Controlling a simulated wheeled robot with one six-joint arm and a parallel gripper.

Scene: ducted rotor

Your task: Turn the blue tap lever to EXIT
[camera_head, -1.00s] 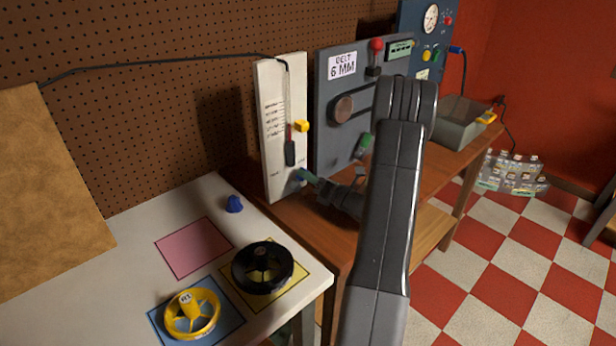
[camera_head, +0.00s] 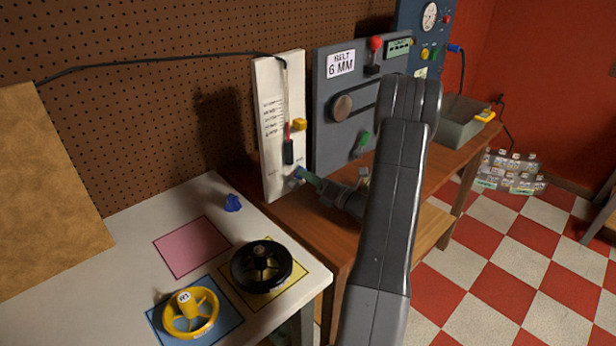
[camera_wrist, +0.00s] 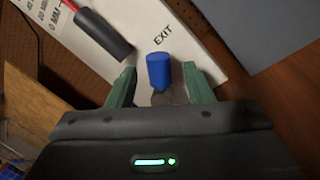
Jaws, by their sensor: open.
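The blue tap lever (camera_wrist: 158,70) is on the lower part of the white panel (camera_head: 282,130). In the wrist view it is a short blue cylinder between my two green fingers, with a visible gap to each. The printed word EXIT (camera_wrist: 163,33) is on the white panel just above and right of the lever's end. My gripper (camera_wrist: 155,85) is open around the lever. In the head view my gripper (camera_head: 308,176) is at the panel's lower right, and it mostly hides the lever there.
A dark-handled red rod (camera_wrist: 105,35) hangs on the panel left of the lever. A grey belt panel (camera_head: 350,80) stands to the right. A yellow piece (camera_head: 299,124) juts from the white panel's edge. The white table (camera_head: 130,240) holds yellow and black ducted rotors and a small blue object.

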